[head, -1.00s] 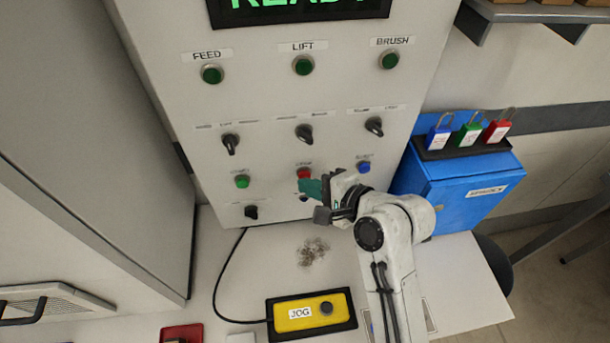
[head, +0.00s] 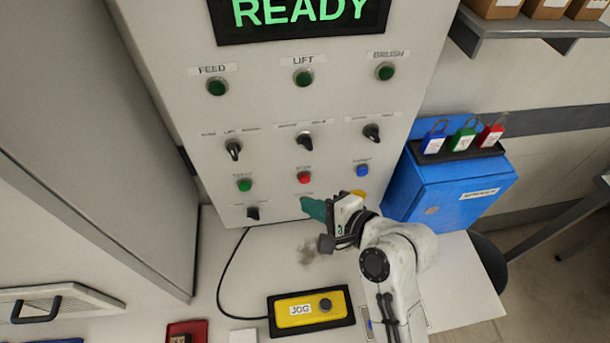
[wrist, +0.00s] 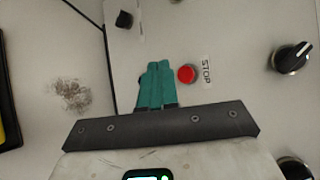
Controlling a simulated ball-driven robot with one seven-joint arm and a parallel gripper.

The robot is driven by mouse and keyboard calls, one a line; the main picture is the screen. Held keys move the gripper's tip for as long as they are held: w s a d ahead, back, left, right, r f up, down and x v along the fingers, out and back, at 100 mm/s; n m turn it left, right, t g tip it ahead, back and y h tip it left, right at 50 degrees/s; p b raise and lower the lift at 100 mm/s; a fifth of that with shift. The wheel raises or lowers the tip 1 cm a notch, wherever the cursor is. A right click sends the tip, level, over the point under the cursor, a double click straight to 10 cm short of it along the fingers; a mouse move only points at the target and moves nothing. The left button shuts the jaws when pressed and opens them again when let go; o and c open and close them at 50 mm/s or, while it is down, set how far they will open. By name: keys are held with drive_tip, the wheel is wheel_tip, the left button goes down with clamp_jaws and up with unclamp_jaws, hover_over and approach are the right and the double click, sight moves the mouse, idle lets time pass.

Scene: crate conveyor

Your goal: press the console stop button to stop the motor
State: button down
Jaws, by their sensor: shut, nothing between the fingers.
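The red stop button (head: 304,177) sits in the lower middle of the upright console panel (head: 265,115). In the wrist view the red button (wrist: 186,74) has a STOP label beside it. My gripper (head: 308,205) has teal fingers, shut and empty, just below the red button in the head view. In the wrist view the fingertips (wrist: 158,66) lie just left of the button. I see a gap between them in the picture; the depth between fingertips and panel I cannot tell. The console display (head: 302,14) reads READY in green.
A green button (head: 244,185) and a blue button (head: 362,170) flank the red one. Black selector knobs (head: 305,142) sit above. A yellow JOG box (head: 309,309) lies on the desk. A blue box (head: 450,190) with padlocks stands at right.

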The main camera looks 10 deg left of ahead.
drive_tip(key=shift+s+d+p, duration=0.15)
drive_tip(key=shift+s+p, duration=0.1)
drive_tip(key=shift+s, duration=0.3)
drive_tip(key=shift+s+d+p, duration=0.15)
drive_tip(key=shift+s+p, duration=0.05)
drive_tip(key=shift+s, duration=0.35)
drive_tip(key=shift+d, duration=0.1)
drive_tip(key=s+d+f+n+g+h, duration=0.1)
drive_tip(key=s+d+f+n+h, duration=0.2)
drive_tip(key=s+d+f, duration=0.35)
drive_tip(key=s+d+f+n+g+h, duration=0.1)
drive_tip(key=s+d+f+n+h, duration=0.15)
drive_tip(key=d, duration=0.75)
drive_tip(key=s+d+f+n+g+h+b, duration=0.1)
drive_tip(key=s+d+n+g+h, duration=0.3)
drive_tip(key=s+d, duration=0.8)
drive_tip(key=s+f+h, duration=0.1)
drive_tip(key=s, duration=0.2)
drive_tip(key=shift+s+d, duration=0.3)
drive_tip(key=shift+d, duration=0.1)
drive_tip(key=shift+a+h, duration=0.1)
drive_tip(key=shift+h, duration=0.15)
